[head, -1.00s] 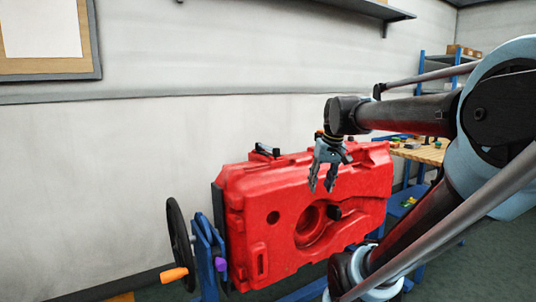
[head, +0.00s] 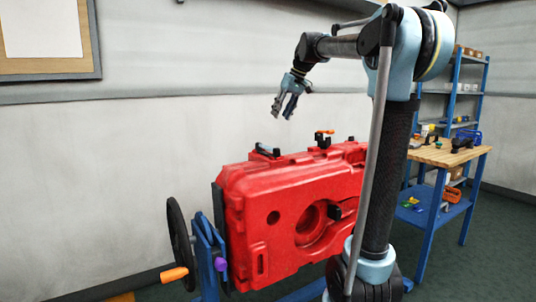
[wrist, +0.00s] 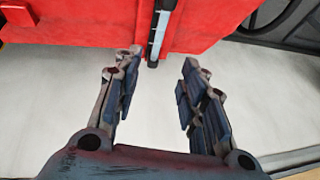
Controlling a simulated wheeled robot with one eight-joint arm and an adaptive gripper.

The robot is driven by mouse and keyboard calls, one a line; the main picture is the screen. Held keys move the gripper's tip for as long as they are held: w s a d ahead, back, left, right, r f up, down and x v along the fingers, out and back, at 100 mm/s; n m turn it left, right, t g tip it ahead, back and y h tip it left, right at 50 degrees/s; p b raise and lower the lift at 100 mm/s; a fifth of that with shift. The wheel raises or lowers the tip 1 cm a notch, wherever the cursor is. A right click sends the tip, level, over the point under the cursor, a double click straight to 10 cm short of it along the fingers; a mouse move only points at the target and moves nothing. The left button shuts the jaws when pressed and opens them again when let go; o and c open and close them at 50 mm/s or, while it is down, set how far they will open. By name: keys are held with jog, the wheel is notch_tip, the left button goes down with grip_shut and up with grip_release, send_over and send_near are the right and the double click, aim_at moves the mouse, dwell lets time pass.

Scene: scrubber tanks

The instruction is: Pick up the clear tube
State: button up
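A pale, clear-looking tube (wrist: 158,35) with black ends lies along the red tank's edge in the wrist view. In the head view, a small black-ended fitting, apparently the same tube (head: 266,151), sits on the tank's top left. My gripper (head: 282,111) hangs in the air above the tank's top, fingers pointing down. In the wrist view my gripper (wrist: 160,80) is open and empty, with the tube ahead, roughly in line with the gap between the fingers and apart from them.
The red tank (head: 290,185) is held on a blue stand with a black handwheel (head: 181,243) at left. An orange-and-black valve (head: 324,139) rises from its top. A wooden-topped workbench (head: 437,155) and blue shelving (head: 453,100) stand right. The wall is close behind.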

jog(key=x, duration=1.7)
jog(key=shift+w, duration=0.1)
jog(key=shift+c, duration=0.5)
grip_shut()
